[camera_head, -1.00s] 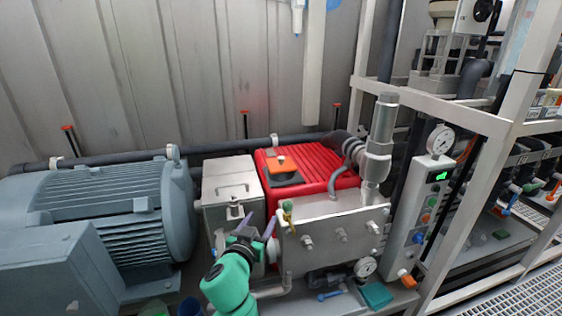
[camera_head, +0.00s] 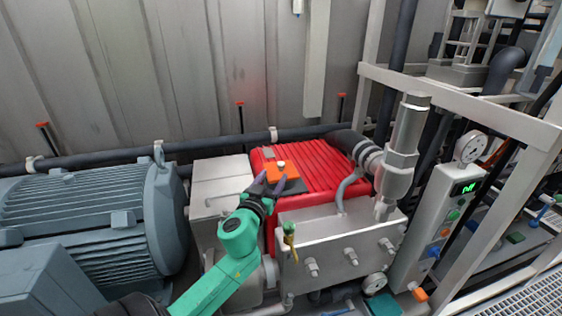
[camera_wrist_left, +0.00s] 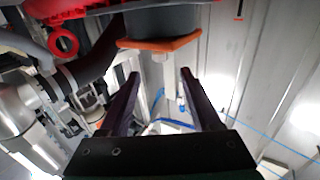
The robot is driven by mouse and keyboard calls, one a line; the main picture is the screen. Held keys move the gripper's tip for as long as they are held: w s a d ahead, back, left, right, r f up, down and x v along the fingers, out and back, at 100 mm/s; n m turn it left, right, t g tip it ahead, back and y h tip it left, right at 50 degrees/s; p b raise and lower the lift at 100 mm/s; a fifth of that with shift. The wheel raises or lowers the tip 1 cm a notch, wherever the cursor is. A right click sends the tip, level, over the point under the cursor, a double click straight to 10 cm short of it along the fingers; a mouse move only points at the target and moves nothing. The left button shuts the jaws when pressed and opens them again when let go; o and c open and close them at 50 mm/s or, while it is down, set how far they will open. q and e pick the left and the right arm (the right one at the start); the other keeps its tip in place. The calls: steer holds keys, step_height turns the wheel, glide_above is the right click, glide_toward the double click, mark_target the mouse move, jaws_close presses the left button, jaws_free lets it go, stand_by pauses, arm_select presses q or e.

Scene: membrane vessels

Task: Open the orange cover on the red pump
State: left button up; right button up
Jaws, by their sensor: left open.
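The red pump (camera_head: 318,163) is a ribbed red block behind a grey metal front block. The orange cover (camera_head: 284,170) is a small plate with a pale knob on the pump's top left, and seems to lie flat. In the left wrist view the orange cover (camera_wrist_left: 162,45) is an orange edge against a dark base, just beyond the fingertips. My left gripper (camera_head: 272,184) is open beside the cover's front left edge, partly hiding it. In the left wrist view its dark fingers (camera_wrist_left: 160,78) are apart with nothing held between them. My right gripper is not in view.
A grey motor (camera_head: 110,220) stands left of the pump, with a grey metal box (camera_head: 215,185) between. A vertical metal pipe fitting (camera_head: 402,155) rises at the right. A control panel with a gauge (camera_head: 440,215) and a white frame stand further right. A corrugated wall is behind.

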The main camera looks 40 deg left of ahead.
mark_target(280, 166)
arm_select(q)
steer(key=x, duration=0.8)
steer(key=shift+f, duration=0.15)
steer(key=shift+w+a, duration=0.1)
steer(key=shift+w, duration=0.05)
jaws_close()
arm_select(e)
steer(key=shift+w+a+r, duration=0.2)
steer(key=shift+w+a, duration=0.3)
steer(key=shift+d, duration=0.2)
